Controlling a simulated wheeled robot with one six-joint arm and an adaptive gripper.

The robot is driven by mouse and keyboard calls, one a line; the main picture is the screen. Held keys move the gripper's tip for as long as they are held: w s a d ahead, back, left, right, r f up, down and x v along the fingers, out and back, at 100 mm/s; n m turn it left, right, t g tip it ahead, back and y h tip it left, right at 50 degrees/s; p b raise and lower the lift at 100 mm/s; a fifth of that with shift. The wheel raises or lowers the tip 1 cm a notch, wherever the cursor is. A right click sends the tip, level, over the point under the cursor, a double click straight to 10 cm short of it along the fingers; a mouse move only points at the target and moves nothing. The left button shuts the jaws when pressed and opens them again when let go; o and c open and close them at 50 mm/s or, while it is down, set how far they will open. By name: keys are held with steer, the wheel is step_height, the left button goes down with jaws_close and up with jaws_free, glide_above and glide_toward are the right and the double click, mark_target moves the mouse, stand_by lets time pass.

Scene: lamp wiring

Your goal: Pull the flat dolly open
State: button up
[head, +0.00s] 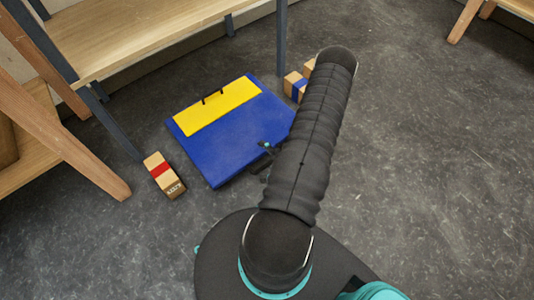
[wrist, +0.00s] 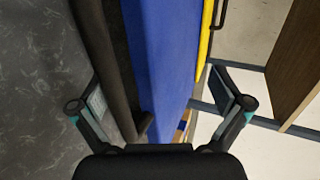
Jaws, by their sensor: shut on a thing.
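The flat dolly (head: 235,133) is a low blue platform with a yellow panel and a small black handle on its far part. It lies on the floor in front of the wooden bench. My gripper (head: 267,147) is at its near right edge, mostly hidden by my arm. In the wrist view my gripper (wrist: 160,106) has its fingers either side of a dark bar (wrist: 113,70) along the dolly's blue side (wrist: 165,60). It is shut on this bar, though the contact itself is hard to see.
A cardboard box with red tape (head: 163,175) stands left of the dolly. Boxes with blue tape (head: 295,84) stand at its right, partly behind my arm. The bench (head: 150,38) with dark legs stands behind. The grey floor at the right is clear.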

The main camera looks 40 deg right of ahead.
steer(key=r, duration=0.2)
steer(key=w+r+t, duration=0.1)
steer(key=r, duration=0.2)
steer(key=r+t+h, duration=0.1)
steer(key=r, duration=0.1)
steer(key=shift+w+d+r, duration=0.15)
steer(key=shift+w+d, duration=0.1)
steer(key=shift+w, duration=0.1)
steer(key=shift+r, duration=0.1)
steer(key=a+f, duration=0.1)
steer(key=s+a+f+g, duration=0.1)
steer(key=f, duration=0.1)
steer(key=a+f+g+y, duration=0.1)
steer(key=shift+s+f+n, duration=0.15)
steer(key=shift+s+n, duration=0.15)
steer(key=shift+n, duration=0.1)
steer(key=shift+s+r, duration=0.15)
steer(key=shift+r, duration=0.15)
steer(key=c, duration=0.5)
steer(key=shift+s+a+r, duration=0.2)
steer(key=shift+a, duration=0.05)
steer(key=shift+c, duration=0.4)
steer(key=shift+s+d+f, duration=0.3)
steer(key=shift+s+f, duration=0.25)
steer(key=shift+f, duration=0.05)
steer(key=s+a+f+p+v, duration=0.1)
steer(key=f+p+v, duration=0.1)
steer(key=v, duration=1.1)
steer(key=shift+s+f, duration=0.3)
steer(key=shift+s, duration=0.15)
